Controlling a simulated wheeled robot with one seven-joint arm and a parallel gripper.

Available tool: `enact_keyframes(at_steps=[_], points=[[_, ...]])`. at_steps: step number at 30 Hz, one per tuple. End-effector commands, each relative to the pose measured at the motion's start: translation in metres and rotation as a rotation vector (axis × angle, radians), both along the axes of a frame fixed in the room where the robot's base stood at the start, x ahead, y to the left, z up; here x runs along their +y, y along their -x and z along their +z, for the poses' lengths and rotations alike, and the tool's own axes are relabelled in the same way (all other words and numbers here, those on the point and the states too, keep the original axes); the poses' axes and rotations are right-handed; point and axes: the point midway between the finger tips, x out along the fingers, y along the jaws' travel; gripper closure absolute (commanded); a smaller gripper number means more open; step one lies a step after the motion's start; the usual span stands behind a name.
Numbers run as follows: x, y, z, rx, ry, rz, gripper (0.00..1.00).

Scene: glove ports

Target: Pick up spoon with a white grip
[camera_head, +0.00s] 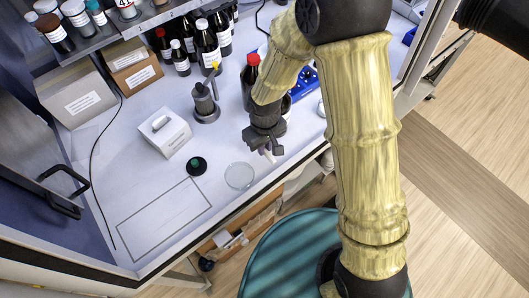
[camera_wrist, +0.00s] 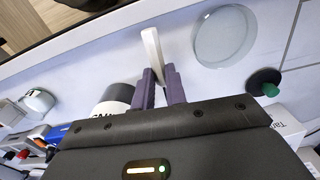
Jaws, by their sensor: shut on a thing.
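The white grip of the spoon (camera_wrist: 152,48) stands up between the purple fingers of my gripper (camera_wrist: 160,76) in the wrist view. The fingers are shut on it. The rest of the spoon is hidden behind the fingers and gripper body. In the head view my gripper (camera_head: 264,144) is over the front part of the white worktop, right of the clear round dish, and a small pale end of the spoon (camera_head: 268,156) shows below it. I cannot tell whether the spoon touches the worktop.
A clear dish (camera_head: 239,176) and a black round item with a green top (camera_head: 196,166) lie left of my gripper. A white box (camera_head: 165,132), a grey stand (camera_head: 206,106) and brown bottles (camera_head: 208,46) are further back. The outlined rectangle (camera_head: 150,235) at front left is empty.

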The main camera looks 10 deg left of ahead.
Motion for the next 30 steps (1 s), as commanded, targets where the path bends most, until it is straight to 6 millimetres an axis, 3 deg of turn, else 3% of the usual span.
enact_keyframes(at_steps=[6,10,30], points=[[0.000,-0.001,0.034,-0.003,-0.001,-0.001,1.00],[0.000,0.000,0.044,-0.001,-0.001,0.001,1.00],[0.000,0.000,0.046,0.000,0.000,0.001,1.00]])
